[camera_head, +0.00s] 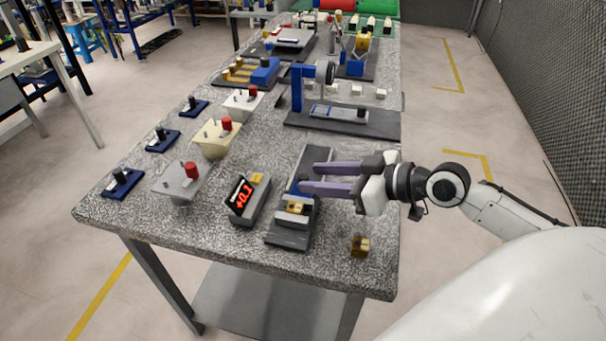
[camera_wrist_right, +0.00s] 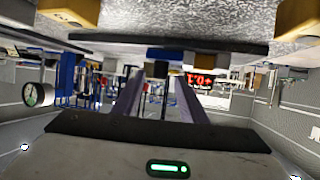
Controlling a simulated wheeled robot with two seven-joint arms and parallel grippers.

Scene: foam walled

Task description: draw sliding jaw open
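A small vise (camera_head: 290,238) has a long dark grey base lying lengthwise on the speckled table. A blue part (camera_head: 297,186) sits midway along it, and a grey jaw block with a brass piece (camera_head: 296,208) stands at its near end. I cannot tell exactly which block slides. My right gripper (camera_head: 316,178) reaches in from the right with two purple fingers apart and nothing seen between them. Its fingertips are over or beside the blue part; contact is unclear. The wrist view, upside down, shows the spread fingers (camera_wrist_right: 158,98) and a blue part (camera_wrist_right: 165,54) beyond. My left gripper is not in view.
A box with a red digital display (camera_head: 240,195) stands just left of the vise. A loose brass block (camera_head: 360,246) lies to its near right. Grey (camera_head: 180,181), cream (camera_head: 216,138) and white blocks with red knobs stand further left. A dark fixture board (camera_head: 345,120) lies behind.

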